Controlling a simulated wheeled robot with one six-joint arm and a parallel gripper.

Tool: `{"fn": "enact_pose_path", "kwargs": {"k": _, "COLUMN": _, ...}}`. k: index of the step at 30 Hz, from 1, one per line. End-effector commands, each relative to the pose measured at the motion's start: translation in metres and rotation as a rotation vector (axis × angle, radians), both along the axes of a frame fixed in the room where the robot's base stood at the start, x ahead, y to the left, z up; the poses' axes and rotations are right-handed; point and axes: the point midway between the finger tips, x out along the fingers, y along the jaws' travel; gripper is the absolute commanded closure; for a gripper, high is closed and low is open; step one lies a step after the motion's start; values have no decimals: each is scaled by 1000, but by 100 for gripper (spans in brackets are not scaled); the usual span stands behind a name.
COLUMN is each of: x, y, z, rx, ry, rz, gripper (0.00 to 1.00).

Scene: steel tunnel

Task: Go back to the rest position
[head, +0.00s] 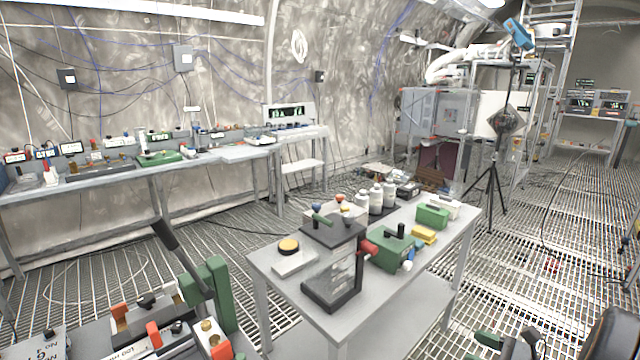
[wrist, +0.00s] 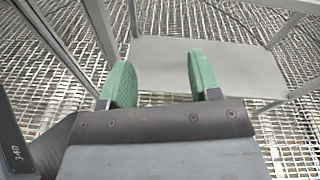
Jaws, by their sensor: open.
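My gripper (wrist: 161,78) shows in the wrist view with its two green finger pads wide apart and nothing between them. Past the fingers lie a pale grey shelf and the grating floor. In the head view, green and dark parts that look like my gripper (head: 484,346) show at the bottom edge, right of the middle table and partly cut off by the frame. It appears apart from the things on the table.
The grey table (head: 281,288) in the middle holds a green box device (head: 391,251), white bottles (head: 376,199) and a dark stand. A tripod (head: 492,190) stands behind it. A long bench (head: 110,176) runs along the left wall. Open grating floor lies to the right.

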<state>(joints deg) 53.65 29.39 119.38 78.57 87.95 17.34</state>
Motion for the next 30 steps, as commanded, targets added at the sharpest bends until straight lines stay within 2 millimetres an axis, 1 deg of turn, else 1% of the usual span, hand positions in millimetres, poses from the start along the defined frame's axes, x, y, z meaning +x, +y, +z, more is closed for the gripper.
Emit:
{"fn": "enact_pose_path", "kwargs": {"k": 3, "x": -13, "y": 8, "z": -15, "rx": -74, "ry": 49, "rz": 53, "gripper": 43}}
{"fn": "enact_pose_path", "kwargs": {"k": 5, "x": -20, "y": 13, "z": -21, "rx": -125, "ry": 71, "rz": 90, "gripper": 43}}
{"fn": "enact_pose_path", "kwargs": {"k": 7, "x": -28, "y": 23, "z": -24, "rx": -197, "ry": 96, "rz": 152, "gripper": 43}}
{"fn": "enact_pose_path", "kwargs": {"k": 10, "x": -42, "y": 39, "z": -23, "rx": -328, "ry": 123, "rz": 267, "gripper": 43}}
{"fn": "enact_pose_path", "kwargs": {"k": 14, "x": -62, "y": 63, "z": -12, "rx": -551, "ry": 134, "rz": 471, "gripper": 43}}
{"fn": "enact_pose_path", "kwargs": {"k": 17, "x": -80, "y": 82, "z": 9, "rx": -790, "ry": 107, "rz": 685, "gripper": 43}}
{"fn": "enact_pose_path", "kwargs": {"k": 20, "x": -95, "y": 98, "z": 43, "rx": -1082, "ry": 28, "rz": 937, "gripper": 43}}
{"fn": "enact_pose_path", "kwargs": {"k": 21, "x": -100, "y": 104, "z": 58, "rx": -1202, "ry": -19, "rz": 1035, "gripper": 43}}
{"fn": "enact_pose_path", "kwargs": {"k": 23, "x": -104, "y": 112, "z": 83, "rx": -1368, "ry": -98, "rz": 1161, "gripper": 43}}
{"fn": "enact_pose_path", "kwargs": {"k": 24, "x": -105, "y": 118, "z": 98, "rx": -1467, "ry": -153, "rz": 1232, "gripper": 43}}
{"fn": "enact_pose_path", "kwargs": {"k": 26, "x": -106, "y": 127, "z": 121, "rx": -1595, "ry": -235, "rz": 1315, "gripper": 43}}
{"fn": "enact_pose_path", "kwargs": {"k": 27, "x": -107, "y": 133, "z": 136, "rx": -1667, "ry": -290, "rz": 1357, "gripper": 43}}
{"fn": "enact_pose_path", "kwargs": {"k": 30, "x": -109, "y": 152, "z": 168, "rx": -1793, "ry": -409, "rz": 1420, "gripper": 43}}
